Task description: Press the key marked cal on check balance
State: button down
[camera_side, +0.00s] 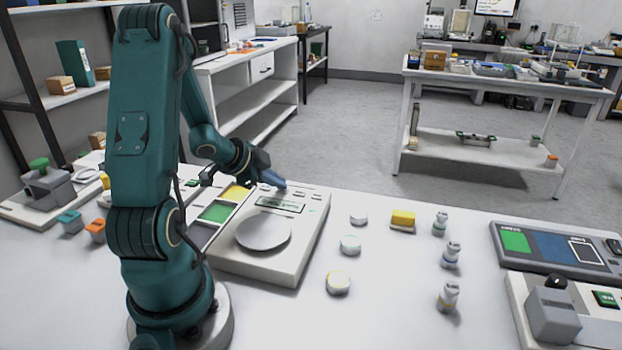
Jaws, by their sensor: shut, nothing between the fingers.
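The check balance (283,263) is a white unit on the table with a round grey pan (264,232) at its near end. A dark display (280,204) lies behind the pan, and a row of small keys (300,194) runs along its far end. The key markings are too small to read. My gripper (280,186) is shut and empty, with its blue fingertips pointing down at the left part of the key row. I cannot tell whether the tips touch a key. The fingers and wrist hide some of that end.
Green and yellow panels (217,211) lie close left of the balance. Several small round containers (350,245), a yellow block (403,219) and small bottles (451,255) stand to its right. A device with coloured panels (556,248) is at far right.

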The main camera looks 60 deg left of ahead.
aim_at(278, 193)
jog(key=shift+r, duration=0.8)
jog(key=shift+r, duration=2.5)
